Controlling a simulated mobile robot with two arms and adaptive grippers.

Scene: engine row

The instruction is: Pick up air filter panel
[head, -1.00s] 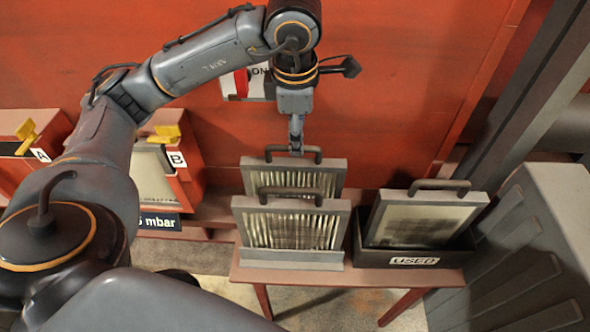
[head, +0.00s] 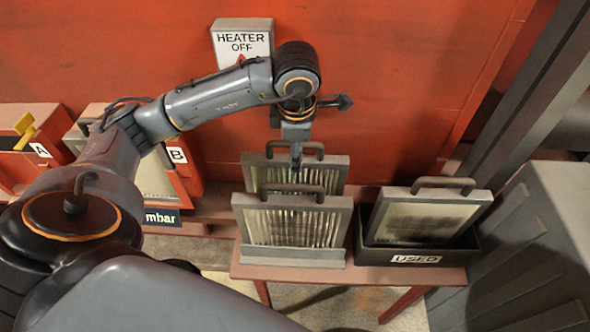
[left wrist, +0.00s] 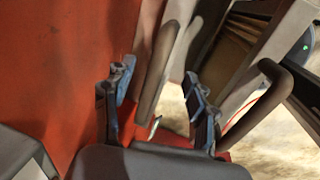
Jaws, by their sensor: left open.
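Two pale pleated air filter panels stand one behind the other on a reddish bench: the front panel (head: 292,226) and the partly hidden rear panel (head: 335,172). Each has a dark arched handle on top. My left gripper (head: 295,160) points down at the rear panel's handle (head: 312,147), above the front panel's handle (head: 270,189). In the left wrist view, my left gripper (left wrist: 160,95) is open, with one handle (left wrist: 154,75) showing between its fingers and another handle (left wrist: 262,100) to the right. Contact cannot be told. My right gripper is not in view.
A greyer panel (head: 425,215) stands in a dark tray (head: 365,257) labelled USED, right on the bench (head: 300,273). A red wall (head: 400,80) with a HEATER OFF sign (head: 242,45) is behind. Cabinets A (head: 25,147) and B (head: 190,165) are left, a grey ribbed block (head: 560,210) right.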

